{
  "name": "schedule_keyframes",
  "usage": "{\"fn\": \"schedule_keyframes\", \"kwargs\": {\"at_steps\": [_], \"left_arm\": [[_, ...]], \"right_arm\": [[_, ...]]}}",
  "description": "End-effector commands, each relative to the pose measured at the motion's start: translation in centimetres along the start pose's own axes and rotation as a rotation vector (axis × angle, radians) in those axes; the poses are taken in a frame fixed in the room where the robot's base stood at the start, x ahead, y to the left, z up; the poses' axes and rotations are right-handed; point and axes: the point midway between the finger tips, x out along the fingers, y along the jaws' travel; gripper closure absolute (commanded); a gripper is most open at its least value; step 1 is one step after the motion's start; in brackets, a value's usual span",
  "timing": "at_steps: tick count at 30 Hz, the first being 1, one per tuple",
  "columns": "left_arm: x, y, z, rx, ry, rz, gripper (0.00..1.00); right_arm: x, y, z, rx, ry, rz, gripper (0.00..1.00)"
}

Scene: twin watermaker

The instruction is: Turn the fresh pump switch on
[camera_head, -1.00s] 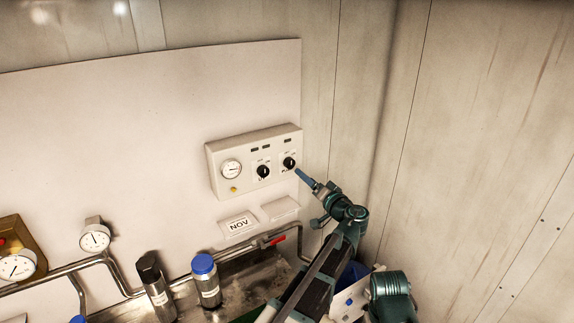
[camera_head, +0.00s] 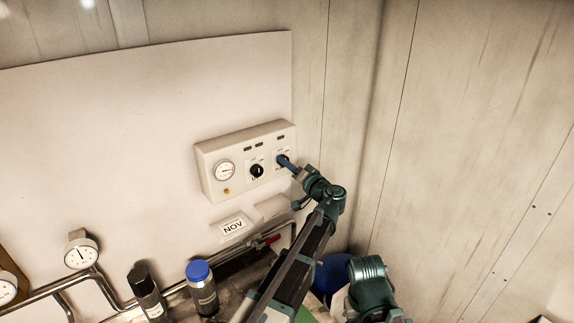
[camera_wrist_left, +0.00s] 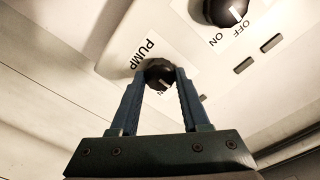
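The fresh pump switch is a black round knob at the right of the white control box (camera_head: 213,178). In the left wrist view this knob (camera_wrist_left: 159,72) has a label reading PUMP beside it and a small white mark on its face. My left gripper (camera_head: 285,162) is at the knob and hides much of it in the head view. In the left wrist view its two blue fingers (camera_wrist_left: 160,76) stand apart, one on each side of the knob. Firm contact is not clear. My right gripper is out of view.
A second black knob (camera_head: 257,171) with OFF and ON marks sits to the left, beside a round gauge (camera_head: 225,170). A wall is at the right.

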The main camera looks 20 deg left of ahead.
Motion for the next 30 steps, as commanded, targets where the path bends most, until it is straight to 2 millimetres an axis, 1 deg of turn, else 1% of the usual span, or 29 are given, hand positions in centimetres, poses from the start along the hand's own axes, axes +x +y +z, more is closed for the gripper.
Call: {"fn": "schedule_keyframes", "kwargs": {"at_steps": [1,6,13,17,23,30], "left_arm": [[0.0,0.01,0.0,0.0,0.0,0.001,0.7],[-0.01,0.02,0.0,0.0,0.0,0.001,1.0],[-0.03,0.02,-0.01,0.012,0.0,0.001,1.0],[-0.03,0.02,-0.03,0.053,-0.002,0.003,1.0],[-0.04,0.01,-0.07,0.185,-0.005,0.007,1.0],[-0.05,0.04,-0.09,0.408,-0.012,0.015,1.0]], "right_arm": [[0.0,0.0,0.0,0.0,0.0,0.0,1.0],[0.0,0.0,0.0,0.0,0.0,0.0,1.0],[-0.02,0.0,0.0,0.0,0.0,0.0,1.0],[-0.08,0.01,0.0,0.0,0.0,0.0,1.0],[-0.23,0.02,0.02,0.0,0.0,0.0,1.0],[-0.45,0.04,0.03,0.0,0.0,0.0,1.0]]}}
